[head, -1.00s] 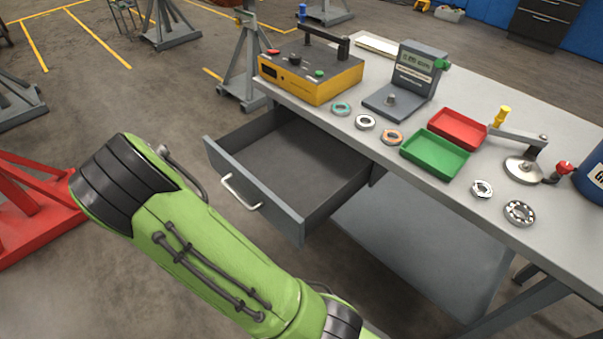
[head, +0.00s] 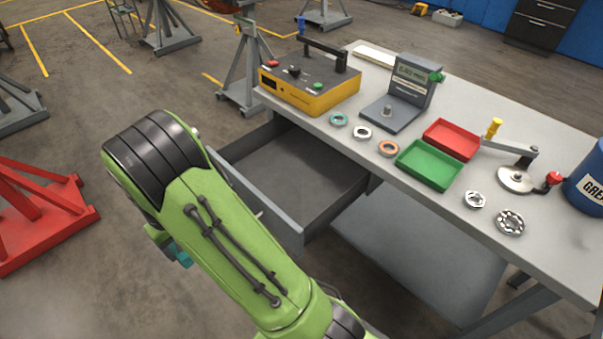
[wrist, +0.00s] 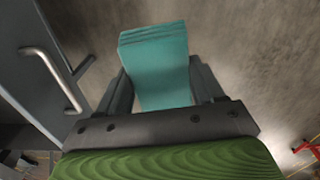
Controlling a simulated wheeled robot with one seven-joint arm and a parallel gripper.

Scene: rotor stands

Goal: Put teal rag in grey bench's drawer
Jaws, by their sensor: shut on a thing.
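The teal rag (wrist: 158,65) is a folded stack held between the two fingers of my gripper (wrist: 162,88) in the wrist view. In the head view a small bit of the teal rag (head: 180,256) shows below my arm; the gripper is mostly hidden behind the arm. The grey bench (head: 400,145) has its drawer (head: 290,170) pulled open, and the part of its inside that shows is empty. The drawer's front with its handle (wrist: 52,80) is at the left in the wrist view. The rag is outside the drawer, in front of it, above the floor.
On the bench top are a yellow device (head: 310,85), a gauge stand (head: 402,95), a green tray (head: 430,165), a red tray (head: 452,139), several rings and a blue drum (head: 588,180). A red stand (head: 35,215) is on the floor at left.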

